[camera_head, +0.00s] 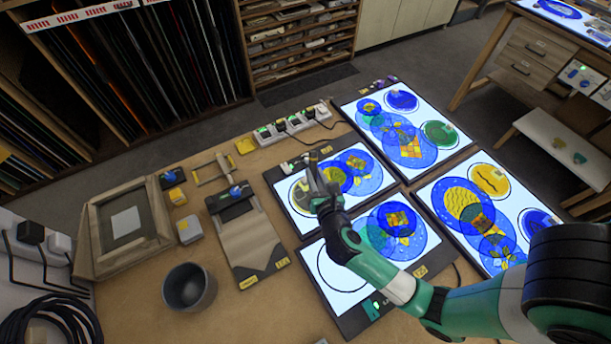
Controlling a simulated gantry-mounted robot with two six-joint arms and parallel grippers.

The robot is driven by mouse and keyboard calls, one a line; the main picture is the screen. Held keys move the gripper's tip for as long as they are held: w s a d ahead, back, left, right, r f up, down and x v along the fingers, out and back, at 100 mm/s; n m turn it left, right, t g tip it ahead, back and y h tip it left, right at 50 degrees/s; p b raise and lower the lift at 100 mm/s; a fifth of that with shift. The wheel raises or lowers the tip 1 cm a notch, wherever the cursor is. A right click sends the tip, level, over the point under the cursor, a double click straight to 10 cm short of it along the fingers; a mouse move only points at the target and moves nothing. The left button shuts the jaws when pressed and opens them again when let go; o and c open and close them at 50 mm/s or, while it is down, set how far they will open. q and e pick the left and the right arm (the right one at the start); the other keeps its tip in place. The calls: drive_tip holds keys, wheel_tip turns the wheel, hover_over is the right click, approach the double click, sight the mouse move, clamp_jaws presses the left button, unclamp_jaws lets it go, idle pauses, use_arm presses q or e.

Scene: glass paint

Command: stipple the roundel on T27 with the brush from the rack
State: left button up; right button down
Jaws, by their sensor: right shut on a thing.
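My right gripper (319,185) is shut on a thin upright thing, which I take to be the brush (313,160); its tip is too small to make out. It is over the left part of the upper-left light panel (281,178), in front of a yellow roundel there. A blue-and-yellow glass disc (362,172) lies to the right on the same panel. I cannot tell whether the brush touches the glass. The panel labels are too small to read, so I cannot tell which is T27. My left gripper is not in view.
Other lit panels with painted discs lie right (436,122) and below (352,302). A dark bowl (189,287), a wooden frame (91,225) and a board (257,248) are on the left of the table. A power strip (294,122) and cable lie behind the panels.

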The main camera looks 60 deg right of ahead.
drive_tip(key=d+p, duration=0.1)
drive_tip(key=d, duration=0.2)
drive_tip(key=w+d+p, duration=0.1)
drive_tip(key=d, duration=0.2)
drive_tip(key=shift+w+f, duration=0.1)
idle(0.5)
drive_tip(key=shift+f, duration=0.15)
drive_tip(key=shift+f, duration=0.35)
idle(1.3)
